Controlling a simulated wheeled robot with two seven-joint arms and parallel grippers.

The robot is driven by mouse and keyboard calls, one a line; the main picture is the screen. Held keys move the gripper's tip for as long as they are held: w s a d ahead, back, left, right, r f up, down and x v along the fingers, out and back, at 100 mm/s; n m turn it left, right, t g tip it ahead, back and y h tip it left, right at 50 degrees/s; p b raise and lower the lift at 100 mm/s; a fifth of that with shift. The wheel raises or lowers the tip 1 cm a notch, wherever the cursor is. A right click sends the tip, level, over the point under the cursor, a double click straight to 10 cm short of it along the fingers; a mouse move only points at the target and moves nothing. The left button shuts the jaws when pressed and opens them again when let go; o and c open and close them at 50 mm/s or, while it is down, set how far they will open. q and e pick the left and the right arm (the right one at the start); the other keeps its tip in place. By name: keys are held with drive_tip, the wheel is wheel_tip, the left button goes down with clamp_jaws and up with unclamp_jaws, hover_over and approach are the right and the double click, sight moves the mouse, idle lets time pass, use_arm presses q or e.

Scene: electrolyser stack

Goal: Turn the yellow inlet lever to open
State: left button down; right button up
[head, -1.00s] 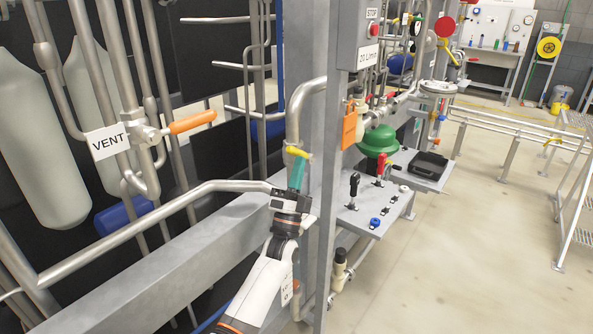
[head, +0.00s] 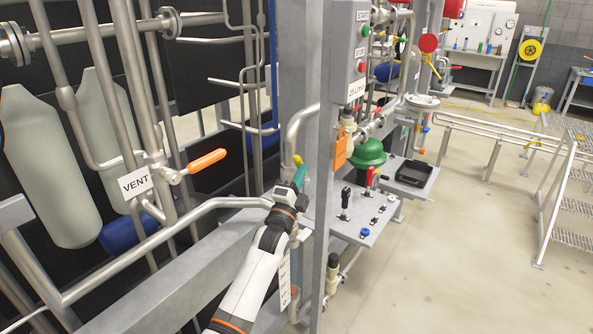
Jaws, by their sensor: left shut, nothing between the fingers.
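The yellow inlet lever (head: 297,160) shows as a small yellow piece on the grey pipe beside the tall steel post. Most of it is hidden behind my left gripper, so I cannot tell its angle. My left gripper (head: 300,175), with teal fingers, is shut and empty. Its fingertips point up at the lever, very close to it; I cannot tell whether they touch. My right gripper is not in view.
The steel post (head: 316,230) stands just right of my left gripper. An orange vent lever (head: 207,161) is at left. A grey control shelf (head: 375,238) with a black lever (head: 346,197) and the green dome (head: 369,153) are at right. Open floor lies beyond.

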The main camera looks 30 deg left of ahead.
use_arm(q)
drive_tip(key=shift+d+r+b+x, duration=0.1)
drive_tip(key=shift+b+x, duration=0.6)
drive_tip(key=shift+x, duration=0.25)
drive_tip(key=shift+d+r+b+x, duration=0.1)
drive_tip(key=shift+d+b+x, duration=0.05)
drive_tip(key=shift+b+x, duration=0.7)
drive_tip(key=shift+w, duration=0.1)
